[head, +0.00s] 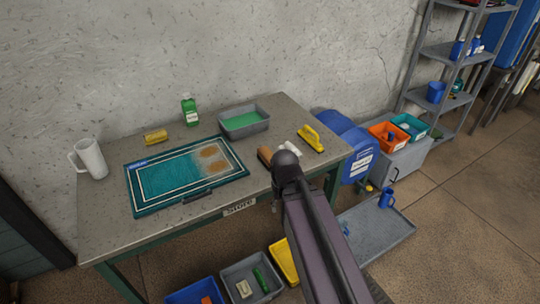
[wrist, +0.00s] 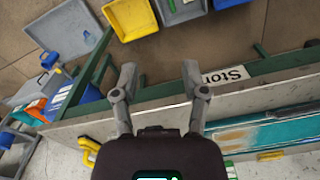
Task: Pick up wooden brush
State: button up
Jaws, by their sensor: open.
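The wooden brush (head: 265,156) appears as a small brown block on the table (head: 108,225), near the front edge and right of the teal rug (head: 137,200). My arm's dark end covers part of it in the head view. I cannot make out the brush in the wrist view. My gripper (wrist: 160,72) has its two fingers spread with nothing between them. In the wrist view it is over the table's front edge, by the "Store" label (wrist: 225,75). The fingers are hidden in the head view.
A yellow brush (head: 311,138) and white items (head: 291,148) lie right of the wooden brush. A grey basin (head: 243,122) of green liquid, green bottle (head: 189,110), sponge (head: 155,136) and white pitcher (head: 90,158) stand on the table. Bins (head: 193,293) and a blue barrel (head: 352,150) are on the floor.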

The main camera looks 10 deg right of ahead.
jog(key=shift+d, duration=0.3)
jog(key=shift+o, duration=0.2)
jog(key=o, duration=0.3)
jog(key=shift+w+d, duration=0.1)
jog(key=shift+o, duration=1.3)
jog(key=shift+w+r, duration=0.1)
jog(key=shift+w, duration=0.2)
notch_tip(320, 180, up, 8)
jog(key=n+p, duration=0.3)
jog(key=p, duration=0.5)
send_over(268, 153)
jog(key=shift+w, duration=0.1)
jog(key=shift+f, duration=0.25)
notch_tip(268, 153, down, 8)
jog(key=b, duration=0.8)
jog(key=shift+f+b, duration=0.2)
jog(key=shift+b, duration=0.1)
